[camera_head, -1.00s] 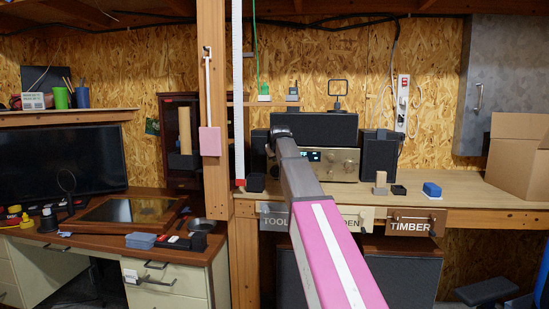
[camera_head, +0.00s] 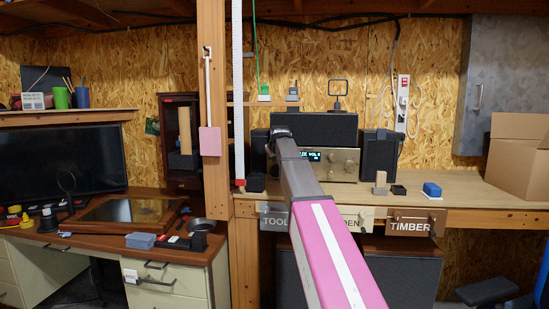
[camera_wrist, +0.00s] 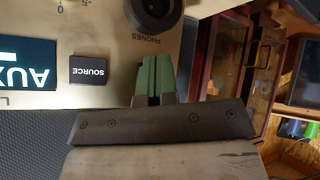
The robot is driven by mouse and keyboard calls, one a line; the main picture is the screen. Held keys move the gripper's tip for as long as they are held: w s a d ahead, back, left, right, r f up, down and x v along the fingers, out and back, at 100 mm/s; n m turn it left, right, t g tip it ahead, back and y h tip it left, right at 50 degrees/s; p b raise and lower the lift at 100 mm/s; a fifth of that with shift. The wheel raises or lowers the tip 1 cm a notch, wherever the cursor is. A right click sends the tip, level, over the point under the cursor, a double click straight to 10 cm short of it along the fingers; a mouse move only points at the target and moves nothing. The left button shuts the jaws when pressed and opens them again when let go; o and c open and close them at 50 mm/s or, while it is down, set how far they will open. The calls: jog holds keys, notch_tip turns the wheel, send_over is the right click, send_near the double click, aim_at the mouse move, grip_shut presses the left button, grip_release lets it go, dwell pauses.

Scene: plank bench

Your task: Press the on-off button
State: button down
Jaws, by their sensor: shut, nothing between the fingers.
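The metal-fronted audio unit (camera_head: 345,167) stands on the bench, partly behind my arm. Its display is lit, and "VOL 0" can be read in the head view. In the wrist view its front panel (camera_wrist: 105,25) appears upside down, with the "AUX" display (camera_wrist: 25,68), a black SOURCE button (camera_wrist: 89,69) and a round PHONES socket (camera_wrist: 155,12). My gripper (camera_wrist: 153,62) is shut and empty, its green fingertips at the panel below the PHONES socket in the picture. I cannot tell whether they touch it. No on-off button shows; the fingers may hide it.
Dark speakers (camera_head: 380,155) flank the unit, and a dark box (camera_head: 328,128) sits on top. A wooden post (camera_head: 214,100) stands to the left. Small blocks and a cardboard box (camera_head: 518,150) are on the bench at right.

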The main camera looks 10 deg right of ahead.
jog(key=shift+s, duration=0.1)
jog(key=s, duration=0.1)
jog(key=s+a, duration=0.1)
jog(key=s, duration=0.3)
jog(key=shift+s+a, duration=0.25)
jog(key=shift+a, duration=0.15)
